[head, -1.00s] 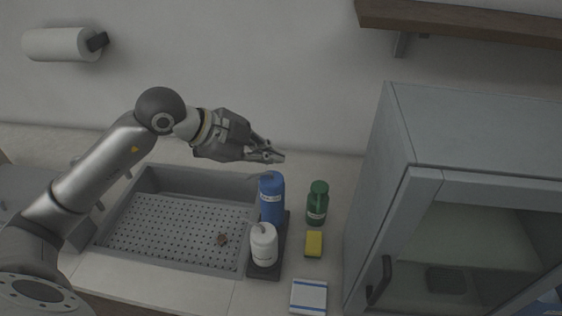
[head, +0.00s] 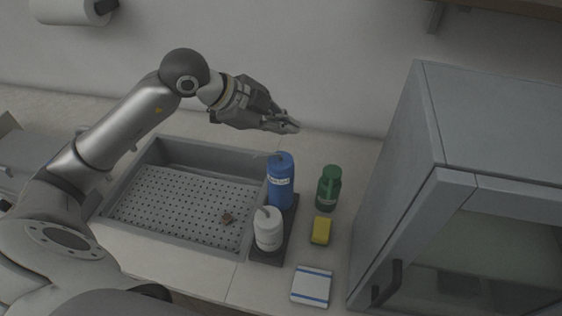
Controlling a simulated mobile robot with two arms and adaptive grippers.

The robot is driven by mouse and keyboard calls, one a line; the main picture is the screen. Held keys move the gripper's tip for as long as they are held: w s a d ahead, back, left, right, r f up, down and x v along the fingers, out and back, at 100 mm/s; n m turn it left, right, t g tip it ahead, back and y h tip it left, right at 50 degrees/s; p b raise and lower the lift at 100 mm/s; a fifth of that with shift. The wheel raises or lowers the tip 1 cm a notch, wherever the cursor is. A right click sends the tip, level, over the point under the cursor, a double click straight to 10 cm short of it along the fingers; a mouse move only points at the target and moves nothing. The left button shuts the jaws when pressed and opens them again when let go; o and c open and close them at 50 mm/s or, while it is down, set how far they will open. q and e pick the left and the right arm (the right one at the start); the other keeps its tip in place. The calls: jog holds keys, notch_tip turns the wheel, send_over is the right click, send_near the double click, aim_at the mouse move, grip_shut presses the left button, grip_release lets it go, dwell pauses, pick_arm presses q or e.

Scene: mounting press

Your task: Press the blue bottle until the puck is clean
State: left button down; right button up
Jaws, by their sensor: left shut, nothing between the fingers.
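The blue bottle (head: 281,182) stands upright with a pale label, at the back of a dark tray (head: 286,232) along the sink's right side. My left gripper (head: 293,127) is shut and empty. It is behind and above the blue bottle in the picture, apart from its top. My right gripper is not in view.
A white pump bottle (head: 268,230) stands in front of the blue one. A green bottle (head: 328,188), yellow sponge (head: 321,230) and folded cloth (head: 312,286) sit to the right. A grey cabinet (head: 395,190) with a glass door bounds the right side.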

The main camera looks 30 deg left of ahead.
aim_at(282, 163)
pick_arm(q)
notch_tip(282, 163, down, 3)
jog(key=shift+s+f+b, duration=0.1)
jog(key=shift+b, duration=0.8)
notch_tip(282, 163, down, 3)
jog(key=b, duration=0.2)
jog(key=shift+b, duration=0.3)
jog(key=shift+f, duration=0.25)
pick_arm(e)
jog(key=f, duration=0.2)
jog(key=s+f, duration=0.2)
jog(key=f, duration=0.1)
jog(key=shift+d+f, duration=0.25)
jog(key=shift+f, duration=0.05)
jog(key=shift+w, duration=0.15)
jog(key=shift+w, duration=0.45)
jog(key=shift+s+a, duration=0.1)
pick_arm(q)
jog(key=shift+f+b, duration=0.4)
jog(key=shift+b, duration=0.2)
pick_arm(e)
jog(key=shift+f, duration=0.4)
